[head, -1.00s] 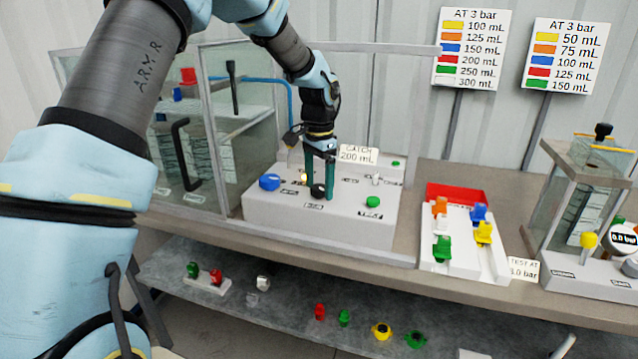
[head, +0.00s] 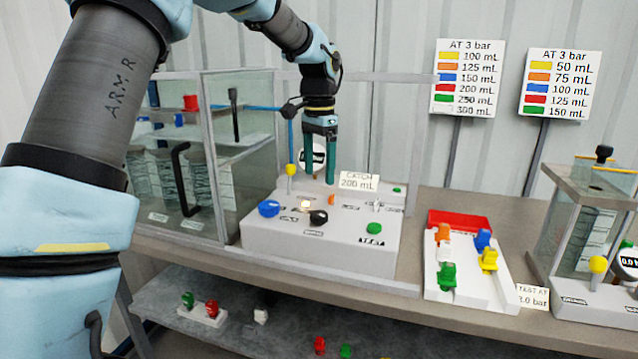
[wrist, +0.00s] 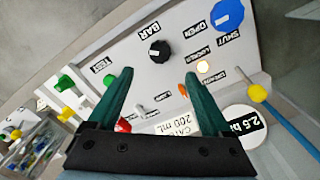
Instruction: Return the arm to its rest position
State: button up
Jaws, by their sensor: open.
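My gripper (head: 320,180) has two teal fingers, parted and empty, hanging above the back of the white control box (head: 290,240). My arm (head: 85,100) reaches in from the upper left. The box carries a black knob (head: 318,217), a blue knob (head: 268,208), a green button (head: 374,228) and a lit lamp (head: 305,205). In the wrist view the black knob (wrist: 160,51) lies ahead of the fingertips, apart from them. A round gauge reading 2.5 (wrist: 243,127) shows beside the right finger; part of its face is hidden.
A glass cabinet (head: 170,150) with a black handle stands left of the box. A white tray with coloured plugs (head: 458,265) and a second glass-topped unit (head: 590,215) stand to the right. A lower shelf (head: 230,310) holds small coloured parts. A clear frame surrounds the box.

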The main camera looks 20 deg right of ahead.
dwell(0.4)
jog(key=a+f+n, duration=0.2)
jog(key=a+n, duration=0.1)
jog(key=a, duration=0.7)
jog(key=a+f+n, duration=0.3)
jog(key=a+n, duration=0.1)
jog(key=a, duration=0.6)
jog(key=s+a+f+n, duration=0.2)
jog(key=s+a, duration=0.3)
jog(key=a, duration=0.3)
jog(key=s+a+f+n+t, duration=0.1)
jog(key=s+a+f+n, duration=0.1)
jog(key=s+a+n, duration=0.3)
jog(key=s+a, duration=0.1)
jog(key=a, duration=0.3)
jog(key=shift+f+t, duration=0.3)
jog(key=shift+w, duration=0.1)
dwell(1.0)
